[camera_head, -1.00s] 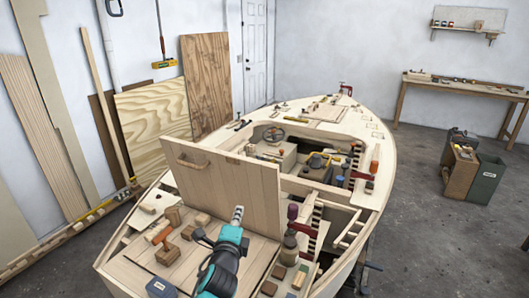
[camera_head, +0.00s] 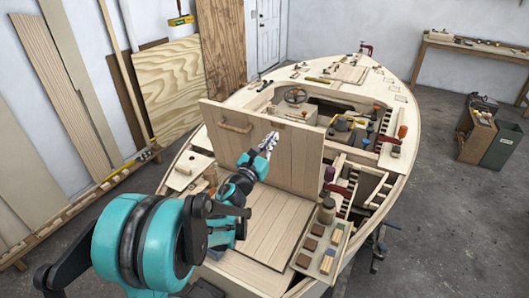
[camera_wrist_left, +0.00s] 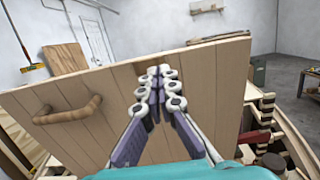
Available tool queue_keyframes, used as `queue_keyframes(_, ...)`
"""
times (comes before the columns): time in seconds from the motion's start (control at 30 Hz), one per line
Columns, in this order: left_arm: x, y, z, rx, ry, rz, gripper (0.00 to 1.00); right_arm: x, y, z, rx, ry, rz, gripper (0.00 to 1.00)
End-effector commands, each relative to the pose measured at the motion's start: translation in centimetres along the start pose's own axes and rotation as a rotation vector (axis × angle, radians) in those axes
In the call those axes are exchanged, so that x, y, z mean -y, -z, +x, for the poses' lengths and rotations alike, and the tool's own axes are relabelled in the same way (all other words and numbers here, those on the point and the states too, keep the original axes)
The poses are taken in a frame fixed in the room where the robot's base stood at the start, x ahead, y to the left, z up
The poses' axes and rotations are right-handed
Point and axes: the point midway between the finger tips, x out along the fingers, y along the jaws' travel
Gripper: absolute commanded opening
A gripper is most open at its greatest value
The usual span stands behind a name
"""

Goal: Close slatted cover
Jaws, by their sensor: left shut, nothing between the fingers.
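The slatted cover (camera_head: 225,145) is a pale wooden panel standing up, slightly tilted, across the boat hull. A wooden bar handle (camera_head: 235,128) is fixed to its near face, upper left. My left gripper (camera_head: 272,138) is shut and empty, in front of the cover's upper part, right of the handle. In the left wrist view the closed fingers (camera_wrist_left: 158,78) overlap the cover (camera_wrist_left: 195,70), with the handle (camera_wrist_left: 68,112) to their left. I cannot tell whether the fingertips touch the panel. My right gripper is out of view.
A bare slatted deck (camera_head: 275,225) lies in front of the cover. A tray (camera_head: 340,258) with blocks and a jar (camera_head: 327,210) stand at its right. The steering wheel (camera_head: 296,95) and open cockpit lie beyond. Plywood sheets (camera_head: 168,85) lean on the left wall.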

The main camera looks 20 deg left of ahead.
Motion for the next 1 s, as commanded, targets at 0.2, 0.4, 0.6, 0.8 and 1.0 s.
queue_keyframes(0.2, 0.0, 0.1, 3.4, 0.0, 0.001, -0.001, 0.0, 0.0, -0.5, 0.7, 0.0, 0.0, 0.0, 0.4)
queue_keyframes(0.4, 0.0, 0.0, 4.6, 0.0, 0.0, -0.001, 0.0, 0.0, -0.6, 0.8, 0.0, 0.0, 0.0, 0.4)
queue_keyframes(0.6, 0.0, 0.0, 4.7, -0.001, 0.0, -0.001, 0.0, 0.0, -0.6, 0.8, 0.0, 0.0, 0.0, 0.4)
queue_keyframes(0.8, 0.0, -0.1, 4.8, 0.0, 0.0, -0.001, 0.0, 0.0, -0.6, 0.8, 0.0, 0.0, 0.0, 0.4)
queue_keyframes(1.0, 0.1, -0.2, 6.5, -0.001, 0.001, -0.001, 0.0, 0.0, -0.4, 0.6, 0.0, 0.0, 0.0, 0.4)
